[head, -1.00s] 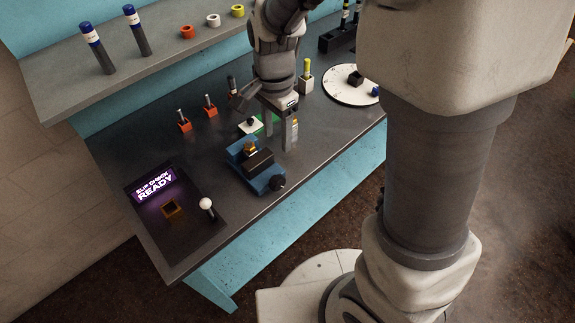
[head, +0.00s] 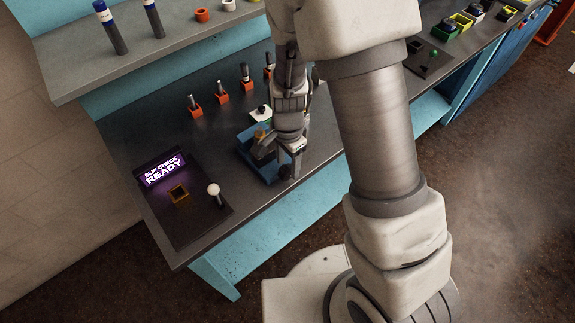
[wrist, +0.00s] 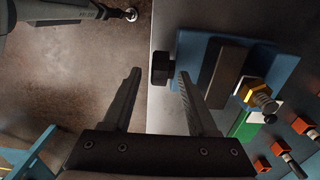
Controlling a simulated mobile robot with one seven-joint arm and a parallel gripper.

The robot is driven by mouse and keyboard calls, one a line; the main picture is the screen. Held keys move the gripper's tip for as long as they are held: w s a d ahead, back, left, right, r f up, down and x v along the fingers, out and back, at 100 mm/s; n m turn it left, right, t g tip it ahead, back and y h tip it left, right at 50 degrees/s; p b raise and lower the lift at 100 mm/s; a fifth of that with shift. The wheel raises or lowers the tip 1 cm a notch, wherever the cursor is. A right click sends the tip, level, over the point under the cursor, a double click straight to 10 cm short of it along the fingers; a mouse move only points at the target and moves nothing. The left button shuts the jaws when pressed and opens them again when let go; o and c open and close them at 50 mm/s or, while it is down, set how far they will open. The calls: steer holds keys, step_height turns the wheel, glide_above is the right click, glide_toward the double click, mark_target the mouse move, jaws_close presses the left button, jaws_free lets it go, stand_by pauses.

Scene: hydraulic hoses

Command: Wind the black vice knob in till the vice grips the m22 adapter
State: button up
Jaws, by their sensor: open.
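The blue vice (head: 247,157) stands on the dark bench, partly hidden by my gripper in the head view; it also shows in the wrist view (wrist: 287,68). Its black knob (wrist: 161,69) sticks out toward the bench's front edge, low beside my gripper in the head view (head: 285,173). The brass m22 adapter (wrist: 253,88) sits upright by the vice's dark jaw block (wrist: 224,75). My gripper (wrist: 157,77) is open and empty. In the wrist view the knob lies between the fingertip lines, closer to the right finger; I cannot tell whether they touch.
A slip check station (head: 163,172) with a lit READY sign and a white-knobbed lever (head: 214,190) stands left of the vice. Several orange holders (head: 195,109) stand behind it. A green-and-white pad (wrist: 244,122) lies beside the vice. Floor is open beyond the front edge.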

steer(key=shift+f, duration=0.95)
jaws_close()
